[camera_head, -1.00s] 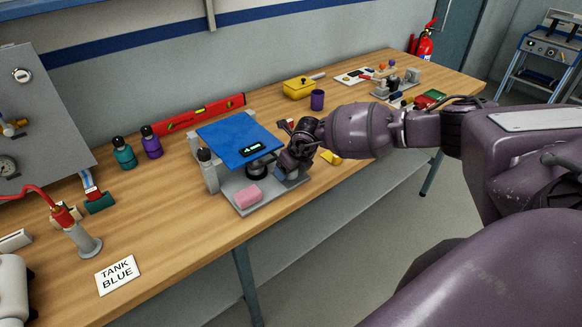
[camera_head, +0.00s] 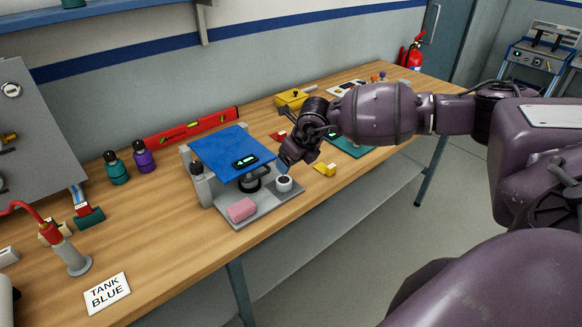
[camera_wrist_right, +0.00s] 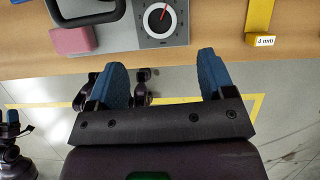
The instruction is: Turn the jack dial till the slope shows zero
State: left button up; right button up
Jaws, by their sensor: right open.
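The jack is a grey base (camera_head: 262,208) with a blue tilted top plate (camera_head: 228,147). A black display (camera_head: 245,161) on the plate has green marks too small to read. The jack dial (camera_head: 284,184) is a pale round knob at the base's right end. In the right wrist view, the dial (camera_wrist_right: 160,18) has a dark face and a red pointer. My right gripper (camera_head: 283,166) is just above and beside the dial, apart from it. In the wrist view, its blue fingers (camera_wrist_right: 164,75) are spread and empty, with the dial beyond them.
A pink block (camera_head: 241,210) sits on the base's front. A yellow 4 mm piece (camera_head: 325,169) lies to the right. A grey bottle-like post (camera_head: 202,188) stands at the left. A red level (camera_head: 190,128) lies behind. The front table edge is clear.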

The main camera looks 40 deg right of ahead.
aim_at(284, 180)
jog(key=shift+s+r, duration=0.1)
jog(key=shift+r, duration=0.05)
jog(key=w+f+n+y, duration=0.1)
jog(key=f+n, duration=0.2)
jog(key=w+f+n+g+y, duration=0.1)
jog(key=w+f+n, duration=0.1)
jog(key=f+n, duration=0.1)
jog(key=w+f+n+y, duration=0.1)
jog(key=f+n, duration=0.2)
jog(key=f, duration=0.1)
jog(key=shift+w+a+g, duration=0.15)
jog(key=shift+a+g, duration=0.1)
jog(key=shift+g, duration=0.15)
dwell(1.1)
